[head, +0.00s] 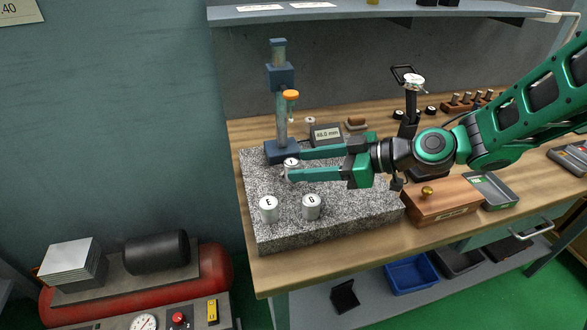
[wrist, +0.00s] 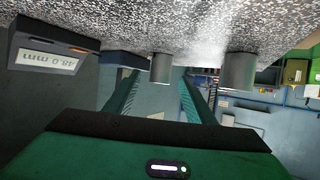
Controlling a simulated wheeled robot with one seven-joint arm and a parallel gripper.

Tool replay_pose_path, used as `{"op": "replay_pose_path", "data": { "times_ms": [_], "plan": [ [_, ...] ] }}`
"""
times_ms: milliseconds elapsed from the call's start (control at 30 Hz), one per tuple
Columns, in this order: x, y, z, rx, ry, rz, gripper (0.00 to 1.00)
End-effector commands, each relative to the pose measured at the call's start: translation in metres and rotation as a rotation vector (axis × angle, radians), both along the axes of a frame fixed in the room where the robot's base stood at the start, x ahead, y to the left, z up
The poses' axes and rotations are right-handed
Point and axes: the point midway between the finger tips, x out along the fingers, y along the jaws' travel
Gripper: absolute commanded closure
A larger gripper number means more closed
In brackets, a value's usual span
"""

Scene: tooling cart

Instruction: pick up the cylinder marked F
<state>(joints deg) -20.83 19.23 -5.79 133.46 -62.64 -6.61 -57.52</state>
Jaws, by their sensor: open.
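A small pale metal cylinder (head: 291,163) stands on the speckled granite plate (head: 350,225); its top mark looks like F but is too small to be sure. My gripper (head: 293,166) is open, with its fingers on either side of this cylinder at the tips. The lower finger hides part of its side. In the wrist view, which is upside down, the cylinder (wrist: 161,68) shows between the two fingertips, with gaps to both. Cylinder E (head: 268,210) and another that reads like G (head: 311,207) stand nearer the plate's front edge.
A blue gauge stand (head: 281,152) with an orange-topped part rises just behind the fingers. A display box (head: 327,134) stands behind the upper finger. A wooden box (head: 442,205) with a brass knob is right of the plate. The plate's front right is bare.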

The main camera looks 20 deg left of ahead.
Motion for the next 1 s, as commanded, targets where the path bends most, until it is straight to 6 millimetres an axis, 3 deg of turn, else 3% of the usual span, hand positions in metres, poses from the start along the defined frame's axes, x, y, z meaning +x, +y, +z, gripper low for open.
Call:
{"op": "replay_pose_path", "data": {
  "times_ms": [300, 567, 800, 1000],
  "plan": [
    [0.003, 0.036, -0.013, -0.002, 0.001, 0.003, 0.5],
    [0.004, 0.038, -0.014, -0.001, 0.0, 0.001, 0.5],
    [0.004, 0.037, -0.014, -0.001, 0.0, 0.001, 0.97],
    [0.004, 0.037, -0.014, -0.001, -0.001, 0.0, 0.97]
  ]
}}
